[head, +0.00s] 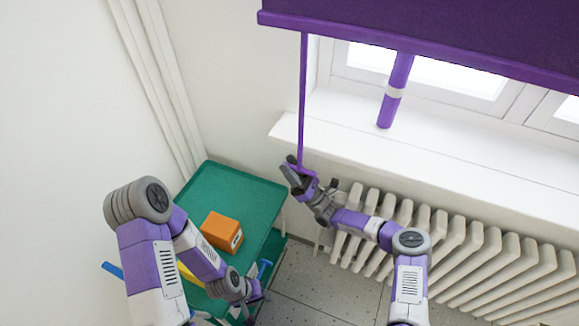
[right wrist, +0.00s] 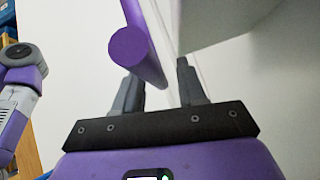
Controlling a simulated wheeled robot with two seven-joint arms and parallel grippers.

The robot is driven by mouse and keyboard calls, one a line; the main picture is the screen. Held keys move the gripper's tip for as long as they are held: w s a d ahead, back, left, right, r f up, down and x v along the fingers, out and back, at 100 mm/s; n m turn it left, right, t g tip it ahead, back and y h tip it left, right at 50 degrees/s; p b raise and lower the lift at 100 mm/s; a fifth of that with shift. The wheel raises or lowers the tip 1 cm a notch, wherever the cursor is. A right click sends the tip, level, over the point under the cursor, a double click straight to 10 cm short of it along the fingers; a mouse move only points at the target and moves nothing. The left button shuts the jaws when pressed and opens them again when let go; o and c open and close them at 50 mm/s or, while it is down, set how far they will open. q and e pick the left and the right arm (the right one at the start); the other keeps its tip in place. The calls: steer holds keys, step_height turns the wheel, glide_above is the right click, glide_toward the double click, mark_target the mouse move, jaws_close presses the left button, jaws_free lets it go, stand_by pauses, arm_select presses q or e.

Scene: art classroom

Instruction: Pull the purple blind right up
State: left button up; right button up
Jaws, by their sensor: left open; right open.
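The purple blind (head: 430,35) hangs across the window at the top right, with its lower edge well above the sill. A thin purple pull cord (head: 302,95) hangs straight down from its left end. My right gripper (head: 299,177) is open at the cord's lower end. In the right wrist view, a thick purple rod with a round end (right wrist: 128,45) shows close to the left finger of my right gripper (right wrist: 158,88); I cannot tell whether they touch. My left gripper (head: 252,296) is low by the green trolley, empty as far as I see, its fingertips partly hidden.
The white radiator (head: 455,250) stands below the sill (head: 440,155), right of my right gripper. The green trolley (head: 235,185) carries an orange box (head: 221,231). White pipes (head: 165,85) run along the left wall.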

steer(key=shift+w+a+r, duration=0.1)
steer(key=shift+a+r, duration=0.05)
steer(key=shift+r, duration=0.05)
steer(key=shift+c, duration=0.2)
jaws_close()
step_height(320, 180, up, 5)
steer(key=p, duration=0.3)
steer(key=shift+f, duration=0.15)
